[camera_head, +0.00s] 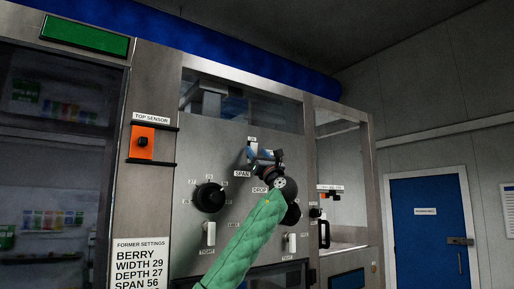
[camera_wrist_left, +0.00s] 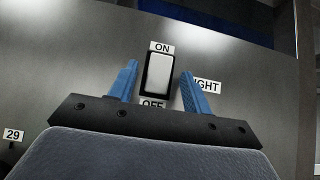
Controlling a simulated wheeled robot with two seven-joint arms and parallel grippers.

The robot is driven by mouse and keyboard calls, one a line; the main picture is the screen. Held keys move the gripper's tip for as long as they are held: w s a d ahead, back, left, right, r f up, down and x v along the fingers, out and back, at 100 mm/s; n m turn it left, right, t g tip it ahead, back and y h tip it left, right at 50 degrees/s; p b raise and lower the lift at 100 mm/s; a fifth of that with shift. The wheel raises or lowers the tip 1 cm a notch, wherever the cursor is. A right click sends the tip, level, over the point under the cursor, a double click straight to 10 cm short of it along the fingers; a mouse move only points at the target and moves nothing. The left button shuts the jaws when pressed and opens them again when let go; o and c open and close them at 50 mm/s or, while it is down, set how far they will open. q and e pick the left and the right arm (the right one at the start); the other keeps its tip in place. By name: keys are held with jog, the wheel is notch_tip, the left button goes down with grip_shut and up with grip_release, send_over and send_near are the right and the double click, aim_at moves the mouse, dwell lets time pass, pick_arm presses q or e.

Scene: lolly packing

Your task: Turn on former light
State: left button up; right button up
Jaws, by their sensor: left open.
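The light switch (camera_wrist_left: 159,75) is a white rocker in a black frame on the grey machine panel (camera_head: 226,150). In the left wrist view it has an ON label above it and an OFF label below, with a partly covered label ending in "GHT" to its right. My left gripper (camera_head: 262,153) is open and empty, in front of the upper panel. Its blue fingers (camera_wrist_left: 158,66) appear on either side of the switch in the wrist view. I cannot tell whether they touch the panel. In the head view the gripper hides most of the switch. My right gripper is not in view.
A black knob (camera_head: 209,197) and white levers (camera_head: 209,234) (camera_head: 291,243) stick out of the panel. Another dark knob is partly behind my green-sleeved left arm. An orange top sensor (camera_head: 143,142) is at the left. A blue door (camera_head: 430,230) stands at the far right.

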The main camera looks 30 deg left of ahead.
pick_arm(q)
jog(key=shift+w+a+r, duration=0.15)
jog(key=shift+a+r, duration=0.1)
jog(key=shift+a, duration=0.05)
jog(key=c, duration=1)
jog(key=shift+d+r+g+h+b, duration=0.15)
jog(key=shift+g+h+b, duration=0.15)
jog(key=shift+h+b, duration=0.35)
jog(key=shift+r+g+h, duration=0.3)
jog(key=shift+r+h, duration=0.05)
jog(key=shift+h, duration=0.8)
jog(key=shift+o, duration=0.2)
jog(key=o, duration=1)
jog(key=shift+c, duration=0.2)
jog(key=shift+b, duration=0.3)
